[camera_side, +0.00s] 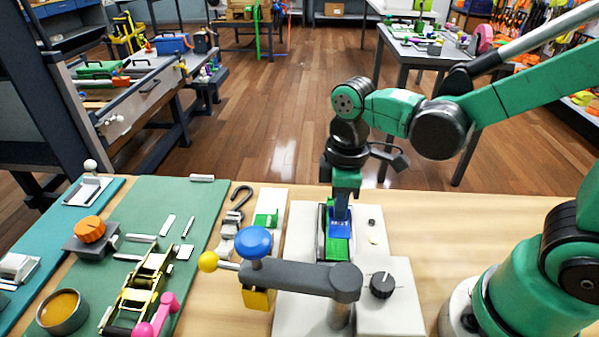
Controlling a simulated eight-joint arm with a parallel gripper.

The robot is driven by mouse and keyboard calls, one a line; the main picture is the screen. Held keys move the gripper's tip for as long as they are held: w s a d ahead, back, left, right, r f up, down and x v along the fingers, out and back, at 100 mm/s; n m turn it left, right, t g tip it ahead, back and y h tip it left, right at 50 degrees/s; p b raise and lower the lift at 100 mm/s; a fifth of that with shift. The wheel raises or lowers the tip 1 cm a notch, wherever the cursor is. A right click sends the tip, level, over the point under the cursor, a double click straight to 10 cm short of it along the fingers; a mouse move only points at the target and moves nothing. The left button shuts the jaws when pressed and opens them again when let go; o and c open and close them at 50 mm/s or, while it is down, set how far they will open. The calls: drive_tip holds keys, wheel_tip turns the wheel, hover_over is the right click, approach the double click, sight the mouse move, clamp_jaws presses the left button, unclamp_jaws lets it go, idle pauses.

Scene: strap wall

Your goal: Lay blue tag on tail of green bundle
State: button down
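My gripper (341,209) points down over the pale fixture in the middle of the bench. Its narrow fingers appear shut on the blue tag (340,229), a small blue piece with pale marks. The tag is right at the fingertips, over the green bundle (337,248). The green bundle is a bright green strap lying in the fixture. Its near end is partly hidden by a grey lever arm. I cannot tell whether the tag touches the green strap. A small green piece (267,219) lies on a white plate to the left.
The grey lever arm (300,277) with blue and yellow knobs crosses in front of the bundle. A black dial (382,285) stands to the right. A dark hook (241,195) and a green mat (200,215) with metal parts lie left.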

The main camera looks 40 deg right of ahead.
sight(338, 224)
drive_tip(key=shift+f, duration=2.15)
drive_tip(key=c, duration=1.3)
unclamp_jaws()
drive_tip(key=shift+f, duration=0.15)
wheel_tip(338, 224, up, 12)
drive_tip(key=d+m+t, duration=0.1)
drive_tip(key=m+t, duration=0.1)
drive_tip(key=m, duration=0.1)
drive_tip(key=d+m+t, duration=0.2)
drive_tip(key=m, duration=0.1)
drive_tip(key=d+f+m+t, duration=0.1)
drive_tip(key=m+t, duration=0.2)
drive_tip(key=shift+w+d, duration=0.2)
